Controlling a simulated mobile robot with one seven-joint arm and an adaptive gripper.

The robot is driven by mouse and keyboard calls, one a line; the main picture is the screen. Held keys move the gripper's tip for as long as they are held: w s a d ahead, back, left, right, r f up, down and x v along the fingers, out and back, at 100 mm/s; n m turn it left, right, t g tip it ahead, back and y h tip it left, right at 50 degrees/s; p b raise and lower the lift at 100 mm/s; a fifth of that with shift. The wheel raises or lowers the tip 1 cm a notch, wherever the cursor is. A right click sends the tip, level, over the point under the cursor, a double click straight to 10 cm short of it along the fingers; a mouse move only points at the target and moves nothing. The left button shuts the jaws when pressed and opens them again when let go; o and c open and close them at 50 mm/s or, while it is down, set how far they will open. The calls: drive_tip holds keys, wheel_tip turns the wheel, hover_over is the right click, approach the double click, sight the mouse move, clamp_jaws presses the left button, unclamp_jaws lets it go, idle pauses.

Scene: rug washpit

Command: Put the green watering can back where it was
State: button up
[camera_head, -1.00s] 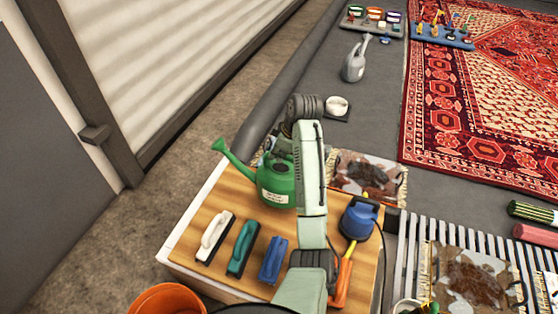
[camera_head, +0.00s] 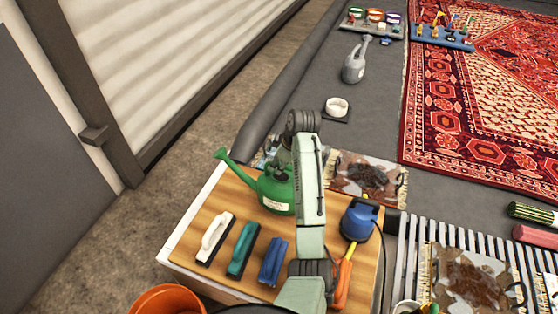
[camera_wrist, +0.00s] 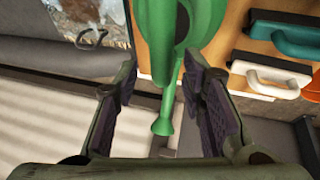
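The green watering can (camera_head: 274,192) is upright at the back of the wooden-topped table (camera_head: 200,205) in the head view, its spout pointing left. My arm hides its right side. The spout runs down between the fingers. The exact contact is hard to make out. I cannot tell whether the can's base touches the table.
White (camera_head: 215,236), teal (camera_head: 242,250) and blue (camera_head: 273,262) brushes lie in front of the can. A blue tool (camera_head: 360,220) and an orange-handled tool (camera_head: 346,272) are at the right. An orange bucket (camera_head: 172,300) is in front.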

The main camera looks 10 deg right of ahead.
drive_tip(key=p+v, duration=0.1)
drive_tip(key=v, duration=1.1)
drive_tip(key=shift+p, duration=0.35)
drive_tip(key=shift+r, duration=0.1)
